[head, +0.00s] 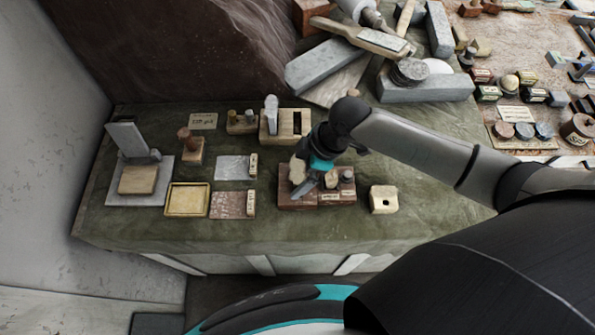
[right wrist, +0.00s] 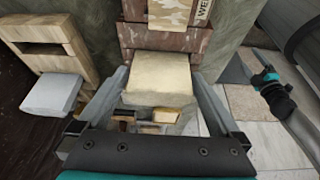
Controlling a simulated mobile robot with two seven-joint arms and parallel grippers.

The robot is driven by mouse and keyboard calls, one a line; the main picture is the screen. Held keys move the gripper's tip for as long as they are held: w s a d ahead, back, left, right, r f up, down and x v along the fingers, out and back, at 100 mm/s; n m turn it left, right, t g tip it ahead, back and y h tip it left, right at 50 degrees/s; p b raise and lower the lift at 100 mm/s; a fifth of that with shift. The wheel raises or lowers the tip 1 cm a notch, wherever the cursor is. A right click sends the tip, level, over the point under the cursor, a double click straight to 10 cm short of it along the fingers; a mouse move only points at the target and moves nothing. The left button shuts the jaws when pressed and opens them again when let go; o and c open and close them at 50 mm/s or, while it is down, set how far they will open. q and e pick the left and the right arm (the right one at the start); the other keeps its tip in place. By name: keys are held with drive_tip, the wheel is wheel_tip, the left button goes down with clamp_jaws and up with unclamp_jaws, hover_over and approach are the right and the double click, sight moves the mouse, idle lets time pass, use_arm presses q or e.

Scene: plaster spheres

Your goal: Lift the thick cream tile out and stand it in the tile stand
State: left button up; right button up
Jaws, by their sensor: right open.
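The thick cream tile (right wrist: 160,75) is between the spread fingers of my right gripper (right wrist: 168,100) in the right wrist view. In the head view, part of the cream tile (head: 297,169) shows at the brown base (head: 290,201), beside my right gripper (head: 303,188). My right gripper is open; I cannot tell whether either finger touches the tile. A wooden stand (head: 288,136) behind holds a grey upright tile (head: 271,113) and has an empty dark slot. The stand (right wrist: 38,35) also shows in the right wrist view. What looks like my left gripper (right wrist: 258,78) is small there.
A cream block with a hole (head: 383,199) sits right of the brown base. A shallow yellow tray (head: 187,214) and flat labelled samples (head: 232,204) lie to the left. Grey stone slabs (head: 425,89) are piled behind. The cloth along the front edge is clear.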

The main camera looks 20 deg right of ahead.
drive_tip(key=shift+a+f, duration=0.15)
drive_tip(key=shift+f, duration=0.2)
use_arm(q)
drive_tip(key=shift+s, duration=0.1)
drive_tip(key=shift+s, duration=0.15)
use_arm(e)
drive_tip(key=shift+c, duration=0.2)
drive_tip(key=c, duration=1.2)
drive_tip(key=o, duration=1)
drive_tip(key=shift+w, duration=0.1)
drive_tip(key=c, duration=1)
use_arm(q)
drive_tip(key=shift+r+p, duration=2.85)
drive_tip(key=shift+p, duration=0.05)
use_arm(e)
drive_tip(key=shift+r, duration=2.8)
